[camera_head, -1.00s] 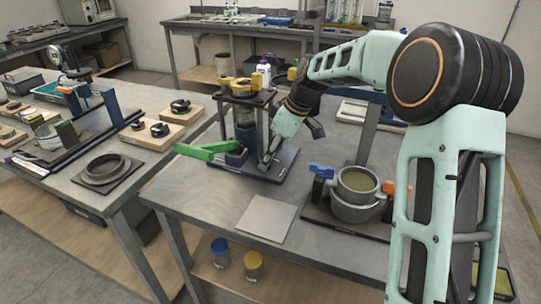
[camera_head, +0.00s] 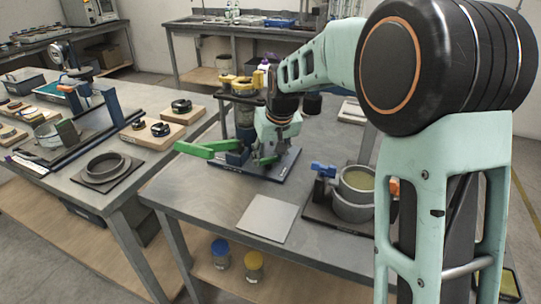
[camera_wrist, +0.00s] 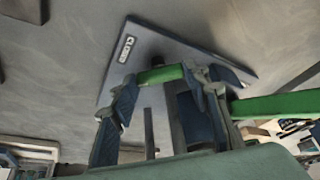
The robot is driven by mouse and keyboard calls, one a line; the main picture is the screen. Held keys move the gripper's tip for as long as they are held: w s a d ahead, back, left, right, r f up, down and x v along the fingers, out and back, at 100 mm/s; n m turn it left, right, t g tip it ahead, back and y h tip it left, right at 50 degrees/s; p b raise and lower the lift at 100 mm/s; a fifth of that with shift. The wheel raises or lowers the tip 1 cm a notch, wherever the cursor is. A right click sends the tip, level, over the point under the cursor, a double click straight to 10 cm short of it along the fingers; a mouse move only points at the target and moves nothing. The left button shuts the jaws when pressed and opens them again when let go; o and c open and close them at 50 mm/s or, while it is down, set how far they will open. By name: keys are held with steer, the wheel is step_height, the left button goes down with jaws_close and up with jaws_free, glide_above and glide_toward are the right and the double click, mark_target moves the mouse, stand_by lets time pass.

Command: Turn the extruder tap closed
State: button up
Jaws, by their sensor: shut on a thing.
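The extruder stands on a dark blue base plate (camera_head: 283,172), with a column (camera_head: 244,128) and a yellow top part (camera_head: 241,86). A long green lever (camera_head: 195,150) sticks out to the left; it also shows in the wrist view (camera_wrist: 280,105). My gripper (camera_head: 265,158) is low over the plate, right of the column. In the wrist view, my gripper (camera_wrist: 162,80) has its two fingers on either side of a short green handle (camera_wrist: 160,74), apparently the tap, and is shut on it. A partly readable label starting "CL" (camera_wrist: 126,48) lies on the plate. The tap's stem is partly hidden.
A grey square plate (camera_head: 267,218) lies at the table's front. A second table (camera_head: 75,187) with fixtures stands left.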

steer(key=m, duration=0.1)
steer(key=m+h, duration=0.1)
steer(key=m, duration=0.2)
steer(key=shift+s+a+m+h, duration=0.1)
steer(key=shift+a+m+h, duration=0.2)
steer(key=shift+h, duration=0.1)
steer(key=shift+a+m+h, duration=0.1)
steer(key=shift+m+h, duration=0.7)
steer(key=shift+m, duration=1.1)
steer(key=o, duration=1.2)
steer(key=shift+c, duration=0.2)
steer(key=v, duration=1.2)
